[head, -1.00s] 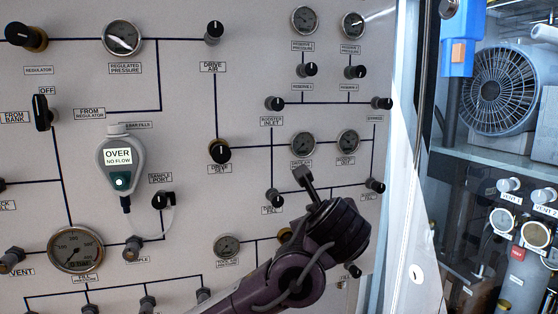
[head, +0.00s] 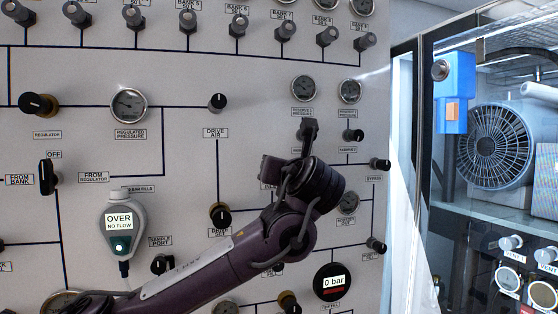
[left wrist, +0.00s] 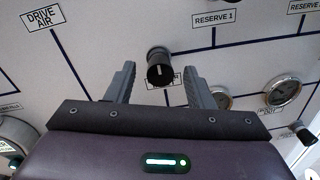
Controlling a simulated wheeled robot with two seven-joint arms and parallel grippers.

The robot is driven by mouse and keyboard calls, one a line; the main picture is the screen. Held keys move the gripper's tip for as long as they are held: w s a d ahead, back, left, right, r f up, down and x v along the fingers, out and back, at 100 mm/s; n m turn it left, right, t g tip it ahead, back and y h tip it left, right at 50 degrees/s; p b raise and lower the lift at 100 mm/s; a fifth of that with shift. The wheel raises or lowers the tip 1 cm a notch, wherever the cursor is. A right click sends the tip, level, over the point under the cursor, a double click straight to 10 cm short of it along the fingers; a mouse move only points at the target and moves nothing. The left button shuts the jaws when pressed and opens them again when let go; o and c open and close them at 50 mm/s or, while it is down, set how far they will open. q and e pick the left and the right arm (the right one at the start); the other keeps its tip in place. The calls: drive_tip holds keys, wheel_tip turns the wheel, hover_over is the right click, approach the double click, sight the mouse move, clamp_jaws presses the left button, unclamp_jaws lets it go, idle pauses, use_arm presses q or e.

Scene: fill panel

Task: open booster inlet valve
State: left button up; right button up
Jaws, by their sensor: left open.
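The booster inlet valve is a black knob (left wrist: 160,70) on a grey collar, fixed to the pale panel (head: 190,60). In the left wrist view it sits ahead of my left gripper (left wrist: 161,88), between the lines of its two spread grey fingers, with nothing gripped. Its label is mostly hidden below it. I cannot tell which way the knob is turned or whether a finger touches it. In the head view my left gripper (head: 290,150) reaches the panel and hides this knob. My right gripper is in neither view.
The drive air knob (head: 218,102) is left of the gripper; the reserve 2 knob (head: 353,136) and bypass knob (head: 380,164) are right of it. A hand-held display (head: 122,224) hangs at left. A glass-fronted cabinet (head: 500,200) stands at right.

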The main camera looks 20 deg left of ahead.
use_arm(q)
drive_tip(key=shift+w+a, duration=0.3)
drive_tip(key=shift+w, duration=0.3)
